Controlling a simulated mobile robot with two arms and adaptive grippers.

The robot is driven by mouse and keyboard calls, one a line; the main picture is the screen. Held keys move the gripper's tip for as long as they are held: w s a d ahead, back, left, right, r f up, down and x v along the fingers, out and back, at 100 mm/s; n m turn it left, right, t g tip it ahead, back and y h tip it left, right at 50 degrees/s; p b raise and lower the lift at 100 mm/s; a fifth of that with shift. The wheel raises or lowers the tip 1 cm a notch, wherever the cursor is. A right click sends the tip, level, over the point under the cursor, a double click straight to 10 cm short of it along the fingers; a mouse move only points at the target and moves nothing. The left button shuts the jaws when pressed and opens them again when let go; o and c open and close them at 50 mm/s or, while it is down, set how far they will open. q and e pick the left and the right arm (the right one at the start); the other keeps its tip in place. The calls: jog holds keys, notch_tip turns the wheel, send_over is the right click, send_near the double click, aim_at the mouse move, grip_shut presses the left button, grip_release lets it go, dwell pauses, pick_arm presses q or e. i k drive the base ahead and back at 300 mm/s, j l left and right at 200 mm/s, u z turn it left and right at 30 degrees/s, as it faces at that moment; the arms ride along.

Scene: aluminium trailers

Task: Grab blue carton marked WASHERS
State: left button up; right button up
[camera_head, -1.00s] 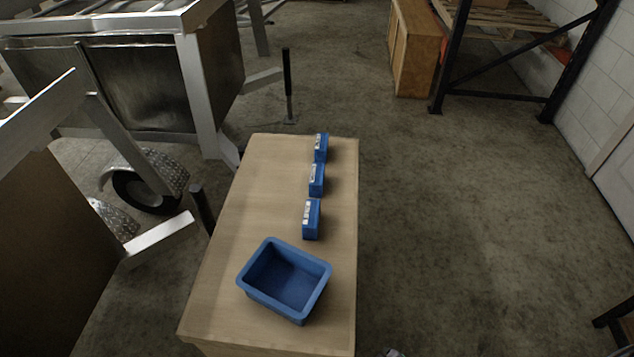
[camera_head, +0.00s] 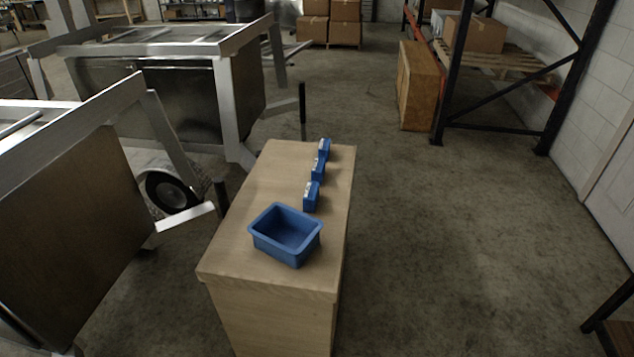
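Three small blue cartons with white labels stand in a row along the right side of a wooden bench (camera_head: 225,262). The near carton (camera_head: 311,197) is closest to the bin, the middle carton (camera_head: 318,170) is behind it, and the far carton (camera_head: 324,149) is near the bench's far edge. The labels are too small to read, so I cannot tell which says WASHERS. An open, empty blue bin (camera_head: 286,236) sits on the bench in front of the cartons. Neither of my grippers shows in this view.
Aluminium trailers (camera_head: 180,95) with wheels and frames stand to the left, close to the bench. A dark rack (camera_head: 441,90) and a wooden crate (camera_head: 416,85) stand at the back right. The concrete floor right of the bench is clear.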

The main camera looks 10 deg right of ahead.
aim_at(318, 172)
jog(key=k+l+u, duration=0.1)
jog(key=u, duration=1.55)
jog(key=l, duration=1.65)
jog(key=l+u, duration=0.1)
jog(key=l, duration=1.55)
